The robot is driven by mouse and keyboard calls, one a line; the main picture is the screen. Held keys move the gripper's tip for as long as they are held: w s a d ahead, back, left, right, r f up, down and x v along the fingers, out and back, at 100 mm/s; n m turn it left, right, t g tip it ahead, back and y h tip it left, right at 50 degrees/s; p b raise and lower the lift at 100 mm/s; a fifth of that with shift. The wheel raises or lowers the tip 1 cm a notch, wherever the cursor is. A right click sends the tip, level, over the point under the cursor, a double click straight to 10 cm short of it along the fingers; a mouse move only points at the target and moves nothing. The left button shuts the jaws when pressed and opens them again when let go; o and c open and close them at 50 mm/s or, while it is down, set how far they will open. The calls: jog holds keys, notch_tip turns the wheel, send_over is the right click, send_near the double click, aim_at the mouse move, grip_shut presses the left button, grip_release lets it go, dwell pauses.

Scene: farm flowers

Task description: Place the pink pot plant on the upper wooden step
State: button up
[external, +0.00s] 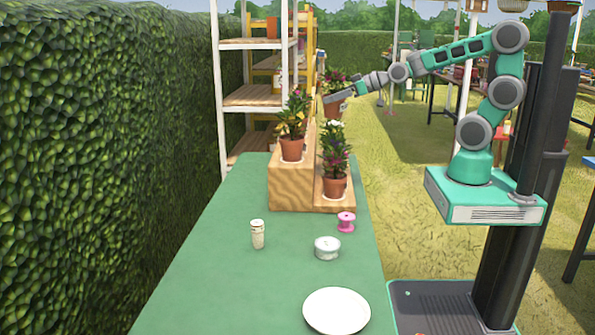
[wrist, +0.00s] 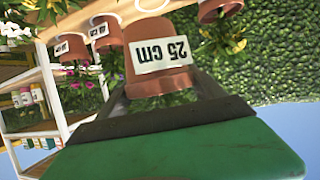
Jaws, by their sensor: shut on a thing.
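My gripper (external: 330,98) is shut on a terracotta pot plant (external: 333,108) at the far end of the wooden stand. In the wrist view, which is upside down, this pot (wrist: 160,62) has a white "25 cm" label and sits between the fingers (wrist: 163,88). Its flowers look pinkish in the external view but are mostly hidden by my gripper in the wrist view. The wooden stand has a higher left step (external: 290,187) and a lower right step (external: 333,205). Whether the held pot touches the stand is unclear.
A pot with red and yellow flowers (external: 291,148) stands on the upper step. A pink-and-white-flowered pot (external: 335,187) stands on the lower step. A shaker (external: 257,235), tin (external: 327,248), pink spool (external: 346,222) and plate (external: 337,311) lie on the green table (external: 200,290).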

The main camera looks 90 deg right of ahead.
jog(key=shift+w+a+r+n+y, duration=0.15)
jog(key=shift+a+r+n+y, duration=0.15)
jog(key=shift+a, duration=0.25)
jog(key=shift+w+a+r+n+y, duration=0.2)
jog(key=shift+a+r+y, duration=0.15)
jog(key=shift+a, duration=0.15)
jog(key=shift+w+f, duration=0.15)
jog(key=shift+w, duration=0.1)
jog(key=w+d+f+p, duration=0.1)
jog(key=w+f, duration=0.3)
jog(key=w+d+f+p, duration=0.1)
jog(key=w+f+p, duration=0.1)
jog(key=w+f, duration=0.2)
jog(key=w+d+f+p, duration=0.1)
jog(key=w+f, duration=0.3)
jog(key=w, duration=0.1)
jog(key=shift+d+f+p, duration=0.3)
jog(key=shift+d, duration=0.05)
jog(key=shift+f, duration=0.1)
